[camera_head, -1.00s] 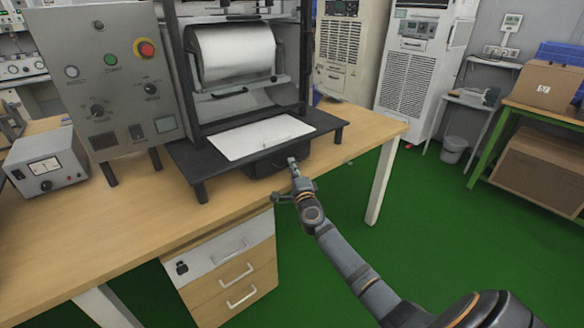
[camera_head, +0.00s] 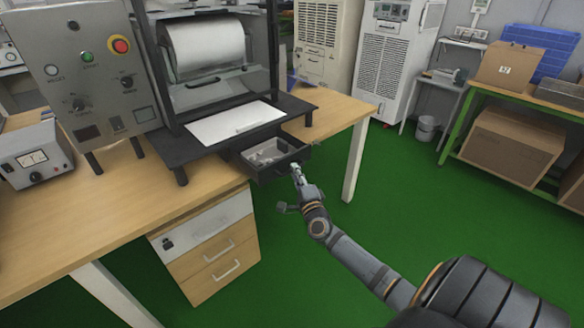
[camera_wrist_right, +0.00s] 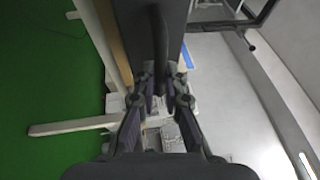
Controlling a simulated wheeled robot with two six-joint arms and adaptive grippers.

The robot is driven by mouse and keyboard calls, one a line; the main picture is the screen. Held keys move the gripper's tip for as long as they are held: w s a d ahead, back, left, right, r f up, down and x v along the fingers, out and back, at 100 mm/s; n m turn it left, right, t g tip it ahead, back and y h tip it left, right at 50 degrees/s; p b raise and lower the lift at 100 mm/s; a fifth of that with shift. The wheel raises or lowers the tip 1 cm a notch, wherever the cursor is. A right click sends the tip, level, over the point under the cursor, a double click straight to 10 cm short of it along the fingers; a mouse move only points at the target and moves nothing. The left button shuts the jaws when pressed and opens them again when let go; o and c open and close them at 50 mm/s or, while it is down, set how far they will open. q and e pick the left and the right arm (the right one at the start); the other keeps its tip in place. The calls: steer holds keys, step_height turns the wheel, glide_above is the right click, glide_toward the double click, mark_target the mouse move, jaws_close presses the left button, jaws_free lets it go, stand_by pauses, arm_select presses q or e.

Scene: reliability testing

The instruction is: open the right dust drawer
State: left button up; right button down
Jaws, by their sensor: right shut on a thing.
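The dust drawer (camera_head: 271,157) is a dark tray under the black platform of the machine, and it stands pulled out toward me. Greyish-white bits lie inside it. My right gripper (camera_head: 297,170) is at the drawer's front, shut on its handle. In the right wrist view my right gripper (camera_wrist_right: 158,92) has its two fingers on either side of the dark curved handle (camera_wrist_right: 158,45), against the dark drawer front. My left gripper is in no view.
The machine's black platform (camera_head: 215,152) with a white plate (camera_head: 235,123) stands on the wooden table (camera_head: 120,212). A cabinet with wooden drawers (camera_head: 212,255) is below. A table leg (camera_head: 355,160) stands right of the drawer. Green floor (camera_head: 420,205) is open at the right.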

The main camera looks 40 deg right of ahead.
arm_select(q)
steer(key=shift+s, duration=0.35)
arm_select(e)
steer(key=shift+s, duration=0.35)
steer(key=shift+f, duration=0.1)
steer(key=c, duration=1.4)
jaws_free()
steer(key=v, duration=1.2)
